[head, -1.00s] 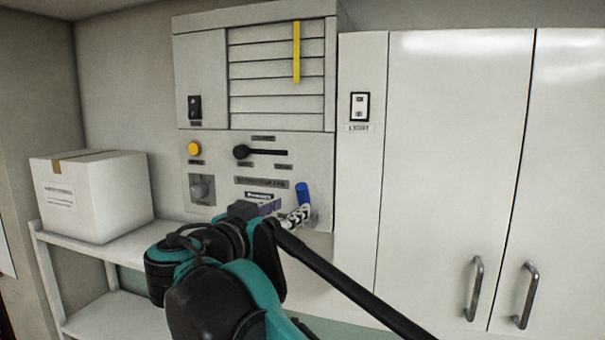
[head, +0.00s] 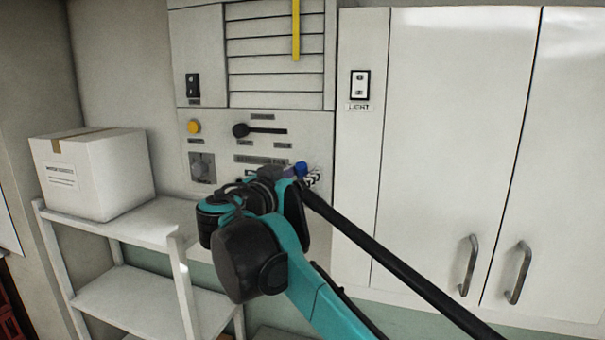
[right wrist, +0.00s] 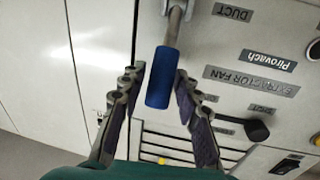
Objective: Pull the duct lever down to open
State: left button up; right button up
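The duct lever has a blue handle (right wrist: 163,78) on a metal rod, beside a "DUCT" label, in the right wrist view, where the panel appears upside down. In the head view the blue handle (head: 301,168) shows only in small part above my right gripper (head: 312,179), at the panel's lower right. In the right wrist view my right gripper (right wrist: 157,95) is open, with one finger on each side of the blue handle. I cannot tell whether either finger touches it. My left gripper is not in view.
The grey panel (head: 218,122) also bears a black lever (head: 262,130), a yellow button (head: 193,127) and a knob (head: 202,168). A yellow strip (head: 296,28) hangs over the slats. White cabinets (head: 450,130) stand right. A white box (head: 95,175) sits on the shelf (head: 150,222) at left.

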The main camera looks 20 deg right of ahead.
grip_shut()
